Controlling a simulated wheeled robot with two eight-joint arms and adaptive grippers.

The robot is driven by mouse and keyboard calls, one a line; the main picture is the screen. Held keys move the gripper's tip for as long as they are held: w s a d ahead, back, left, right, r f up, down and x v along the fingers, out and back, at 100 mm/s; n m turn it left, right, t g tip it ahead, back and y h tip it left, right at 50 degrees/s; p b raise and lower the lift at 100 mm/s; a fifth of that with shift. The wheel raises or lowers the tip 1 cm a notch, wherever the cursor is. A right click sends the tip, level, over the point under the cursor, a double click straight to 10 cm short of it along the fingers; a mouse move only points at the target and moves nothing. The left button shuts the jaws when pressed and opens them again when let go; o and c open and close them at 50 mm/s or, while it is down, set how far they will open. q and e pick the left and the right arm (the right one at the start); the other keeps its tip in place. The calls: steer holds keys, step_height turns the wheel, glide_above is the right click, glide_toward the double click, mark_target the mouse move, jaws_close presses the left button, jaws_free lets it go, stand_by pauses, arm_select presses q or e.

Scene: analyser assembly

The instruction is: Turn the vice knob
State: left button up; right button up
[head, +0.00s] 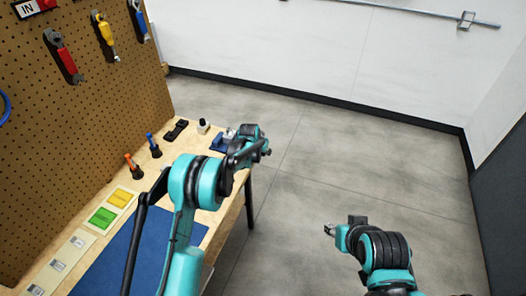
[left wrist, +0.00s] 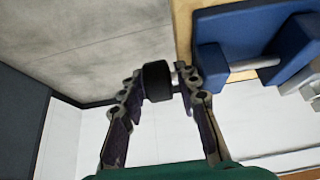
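The blue vice (head: 218,143) stands near the far right edge of the bench, partly hidden by my left arm. In the left wrist view the vice (left wrist: 240,32) is at the upper right. Its black knob (left wrist: 157,82) shows there between the fingertips of my left gripper (left wrist: 158,84). The fingers are spread, with a small gap visible on the right of the knob; contact on the left is unclear. In the head view my left gripper (head: 258,145) is beside the vice, and the knob is hidden. My right gripper (head: 337,232) is over the floor, away from the bench.
The wooden bench (head: 172,150) holds an orange-handled tool (head: 133,165), a blue-handled tool (head: 153,145), a black item (head: 176,130), green and yellow cards and a blue mat (head: 115,262). A pegboard (head: 60,130) with tools rises at left. The floor at right is clear.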

arm_select(q)
steer(key=v, duration=1.2)
steer(key=shift+f, duration=0.1)
